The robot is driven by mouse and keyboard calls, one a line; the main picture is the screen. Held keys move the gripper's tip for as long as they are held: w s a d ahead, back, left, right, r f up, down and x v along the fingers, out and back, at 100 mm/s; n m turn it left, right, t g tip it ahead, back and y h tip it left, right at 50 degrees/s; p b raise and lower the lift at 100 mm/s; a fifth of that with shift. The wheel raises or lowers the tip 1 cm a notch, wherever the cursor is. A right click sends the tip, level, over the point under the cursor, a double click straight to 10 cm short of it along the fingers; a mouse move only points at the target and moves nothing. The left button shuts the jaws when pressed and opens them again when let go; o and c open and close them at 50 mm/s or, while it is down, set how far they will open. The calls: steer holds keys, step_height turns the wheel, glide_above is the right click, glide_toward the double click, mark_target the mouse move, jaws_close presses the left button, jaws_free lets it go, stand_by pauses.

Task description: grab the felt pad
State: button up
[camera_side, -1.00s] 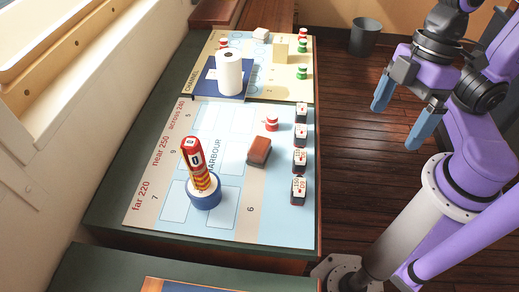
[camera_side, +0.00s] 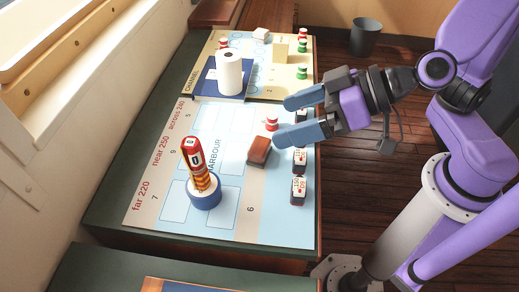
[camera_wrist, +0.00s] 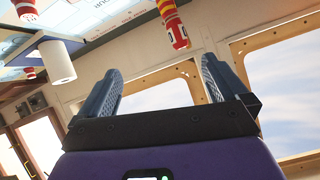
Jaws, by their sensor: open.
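The felt pad, a small brown block (camera_side: 259,150), lies on the pale blue harbour chart in the side view, left of the small boxes. I do not make it out in the wrist view. My gripper (camera_side: 284,121) is open and empty, reaching in from the right over the chart's right part. Its lower finger is just above and right of the felt pad in the picture; I cannot tell the height between them. The wrist view shows both blue fingers (camera_wrist: 162,66) spread with nothing between them.
A red and yellow cylinder (camera_side: 194,165) stands in a blue ring-shaped base (camera_side: 205,197) left of the pad. A white roll (camera_side: 229,74) stands farther back. White boxes (camera_side: 299,190) line the chart's right edge, and a small red-and-white piece (camera_side: 272,123) sits by the fingers.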

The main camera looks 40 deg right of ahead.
steer(key=w+d+m+t+h, duration=0.2)
steer(key=w+d+t+h, duration=0.1)
steer(key=d+h, duration=0.15)
glide_toward(261, 146)
steer(key=shift+w+d+f+y, duration=0.1)
steer(key=shift+w+f+y, duration=0.25)
steer(key=shift+w+f, duration=0.2)
steer(key=shift+x, duration=3.75)
steer(key=shift+r, duration=0.1)
steer(key=c, duration=1.2)
